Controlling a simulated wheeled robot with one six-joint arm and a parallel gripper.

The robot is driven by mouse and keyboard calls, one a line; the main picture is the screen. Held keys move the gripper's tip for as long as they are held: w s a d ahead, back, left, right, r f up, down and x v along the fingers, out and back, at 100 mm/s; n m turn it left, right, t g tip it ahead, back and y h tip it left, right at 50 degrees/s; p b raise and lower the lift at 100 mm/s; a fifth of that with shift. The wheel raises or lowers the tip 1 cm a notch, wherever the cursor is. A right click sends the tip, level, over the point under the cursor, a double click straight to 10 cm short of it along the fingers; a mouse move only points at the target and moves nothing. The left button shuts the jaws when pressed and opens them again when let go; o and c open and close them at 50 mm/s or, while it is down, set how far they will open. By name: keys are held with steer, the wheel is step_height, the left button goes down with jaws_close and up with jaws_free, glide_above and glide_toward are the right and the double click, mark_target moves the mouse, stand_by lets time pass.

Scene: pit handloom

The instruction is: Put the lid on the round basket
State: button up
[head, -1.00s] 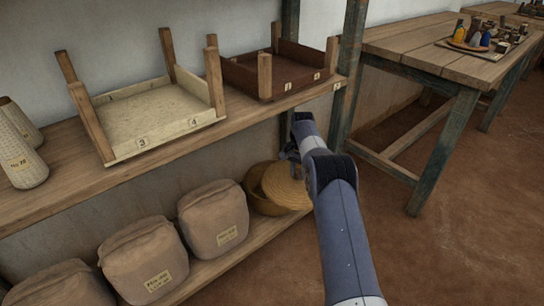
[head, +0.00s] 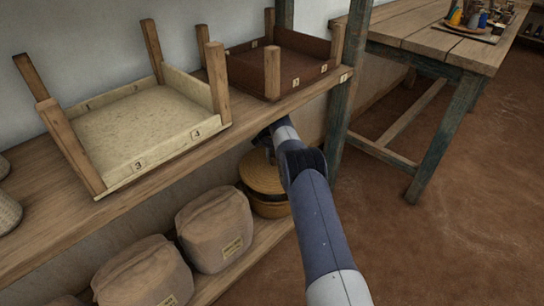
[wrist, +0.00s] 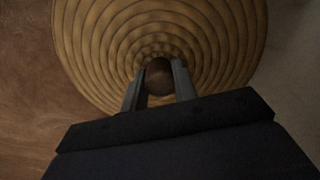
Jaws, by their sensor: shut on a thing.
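The round lid (head: 258,177) is woven in coiled tan straw and lies about level over the round basket (head: 271,209) on the lower shelf. A dark band shows between lid and basket; I cannot tell whether they touch. My gripper (wrist: 158,78) is shut on the lid's dark round knob (wrist: 158,70) in the wrist view, where the coiled lid (wrist: 95,45) fills the upper part. In the head view my arm hides the lid's right side, and the basket's inside is hidden under the lid.
Cloth-covered bundles (head: 215,230) stand left of the basket on the lower shelf (head: 238,272). The upper shelf (head: 160,165) runs close above my gripper, with a pale tray (head: 140,125) and a dark red tray (head: 300,68). A green post (head: 337,120) stands to the right.

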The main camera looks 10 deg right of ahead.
mark_target(274, 164)
step_height(274, 164, down, 4)
steer(key=b, duration=0.2)
steer(key=shift+r+b, duration=0.2)
steer(key=shift+b, duration=0.15)
steer(key=shift+f, duration=1)
steer(key=shift+f, duration=0.2)
stand_by(1.0)
steer(key=o, duration=1.6)
steer(key=shift+r, duration=0.15)
steer(key=shift+r+p, duration=2.15)
steer(key=shift+r, duration=1.25)
